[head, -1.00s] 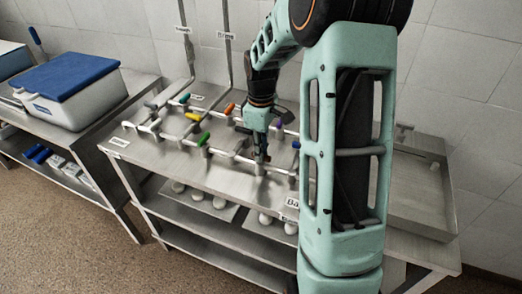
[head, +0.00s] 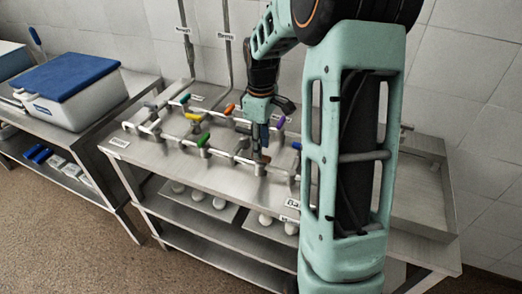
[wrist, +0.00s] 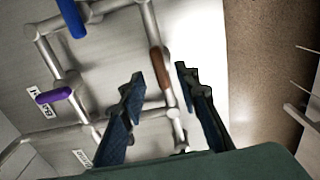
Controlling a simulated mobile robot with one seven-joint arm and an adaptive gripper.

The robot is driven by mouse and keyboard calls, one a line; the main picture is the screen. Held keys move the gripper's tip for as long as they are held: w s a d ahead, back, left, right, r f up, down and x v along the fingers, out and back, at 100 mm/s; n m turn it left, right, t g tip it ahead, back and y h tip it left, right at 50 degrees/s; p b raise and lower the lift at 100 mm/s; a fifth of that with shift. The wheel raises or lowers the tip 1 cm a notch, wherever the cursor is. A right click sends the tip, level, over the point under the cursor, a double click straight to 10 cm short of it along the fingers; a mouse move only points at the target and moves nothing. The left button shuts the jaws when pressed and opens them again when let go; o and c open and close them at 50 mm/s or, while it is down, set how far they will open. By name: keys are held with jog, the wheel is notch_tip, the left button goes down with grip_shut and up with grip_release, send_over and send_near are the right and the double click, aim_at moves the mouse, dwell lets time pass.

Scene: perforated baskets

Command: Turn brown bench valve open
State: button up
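The brown valve handle (wrist: 158,68) lies along a silver pipe in the wrist view, in line with the gap between my fingers. My gripper (wrist: 160,74) is open, with one finger on either side of that handle in the picture. I cannot tell whether either finger touches it. In the head view my gripper (head: 262,132) points down over the front pipe row of the steel bench (head: 165,158). The brown handle (head: 264,158) shows only as a small dark spot below the fingers there.
Other handles are close by: purple (head: 280,122), orange (head: 229,109), green (head: 203,139) and blue (wrist: 71,17). A steel sink (head: 425,190) is at the right. A blue-lidded cooler (head: 70,75) stands on the left table.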

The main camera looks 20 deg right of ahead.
notch_tip(320, 180, up, 9)
dwell(0.3)
jog(key=shift+r, duration=0.1)
